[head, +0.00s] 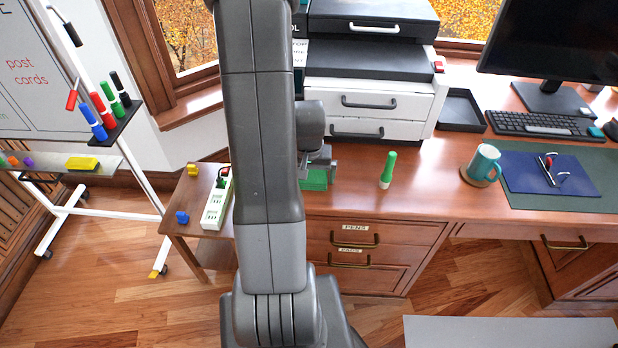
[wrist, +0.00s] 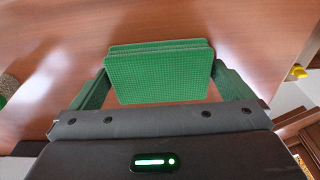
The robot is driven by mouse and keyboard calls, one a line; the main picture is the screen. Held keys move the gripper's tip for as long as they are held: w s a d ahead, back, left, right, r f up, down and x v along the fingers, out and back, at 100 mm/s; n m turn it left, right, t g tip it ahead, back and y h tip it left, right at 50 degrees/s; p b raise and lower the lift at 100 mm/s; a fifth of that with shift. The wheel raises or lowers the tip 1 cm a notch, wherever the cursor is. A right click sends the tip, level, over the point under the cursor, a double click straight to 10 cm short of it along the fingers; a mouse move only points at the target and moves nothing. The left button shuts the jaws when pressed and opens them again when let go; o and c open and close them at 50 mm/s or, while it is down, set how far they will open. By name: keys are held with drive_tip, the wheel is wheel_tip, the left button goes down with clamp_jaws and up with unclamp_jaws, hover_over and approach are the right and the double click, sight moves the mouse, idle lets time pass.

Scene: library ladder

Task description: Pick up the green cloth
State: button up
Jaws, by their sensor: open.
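The green cloth (wrist: 158,76) lies folded in a flat stack on the brown desk. In the head view the cloth (head: 314,181) shows partly behind my arm, left of a green and white marker-like object (head: 388,170). My gripper (wrist: 172,88) is open, with one finger on each side of the cloth in the wrist view. Its fingers look apart from the cloth's sides, the left one close to its edge. In the head view my gripper (head: 318,168) is directly above or at the cloth, and my arm hides much of it.
A printer (head: 375,90) stands behind the cloth. A teal mug (head: 484,163), a keyboard (head: 540,124) and a blue folder (head: 550,174) are to the right. A low side table (head: 190,217) with a power strip (head: 215,205) is left.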

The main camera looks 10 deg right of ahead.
drive_tip(key=c, duration=0.8)
drive_tip(key=shift+o, duration=0.2)
drive_tip(key=shift+r, duration=0.1)
